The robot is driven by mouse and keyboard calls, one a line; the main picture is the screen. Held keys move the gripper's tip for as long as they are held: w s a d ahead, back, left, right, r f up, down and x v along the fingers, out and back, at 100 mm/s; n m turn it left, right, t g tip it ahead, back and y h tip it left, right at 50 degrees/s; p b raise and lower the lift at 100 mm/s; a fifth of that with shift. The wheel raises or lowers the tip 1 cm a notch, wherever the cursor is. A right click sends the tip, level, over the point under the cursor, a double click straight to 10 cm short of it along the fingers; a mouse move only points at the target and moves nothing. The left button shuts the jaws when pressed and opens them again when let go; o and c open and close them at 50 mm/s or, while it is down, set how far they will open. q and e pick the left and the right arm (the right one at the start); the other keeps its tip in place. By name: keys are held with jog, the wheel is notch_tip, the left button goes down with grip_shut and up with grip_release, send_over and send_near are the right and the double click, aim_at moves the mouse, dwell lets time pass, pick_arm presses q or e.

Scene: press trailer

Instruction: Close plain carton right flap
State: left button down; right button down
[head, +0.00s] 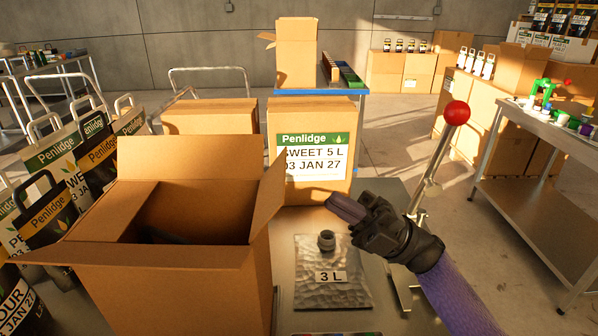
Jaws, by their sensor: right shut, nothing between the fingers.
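The plain carton (190,290) stands at the front left with its top open. Its right flap (268,195) stands up and leans slightly outward. The back flap (187,158) is up, the left flap (98,214) slopes at the left side, and the front flap (135,253) lies out toward me. The inside is dark and its contents are unclear. My right gripper (345,208) is shut and empty, to the right of the right flap and apart from it, above the bench. My left gripper is not in view.
A lever with a red knob (456,113) rises beside my right arm. A labelled Penlidge carton (310,115) stands behind. Penlidge bags (60,160) crowd the left. A metal table (540,190) stands at right.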

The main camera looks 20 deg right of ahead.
aim_at(284, 173)
jog(key=p+x, duration=0.1)
jog(key=x, duration=0.5)
jog(key=shift+r, duration=0.1)
jog(key=shift+w+a+r, duration=0.1)
jog(key=shift+a+r, duration=0.05)
jog(key=shift+a, duration=0.2)
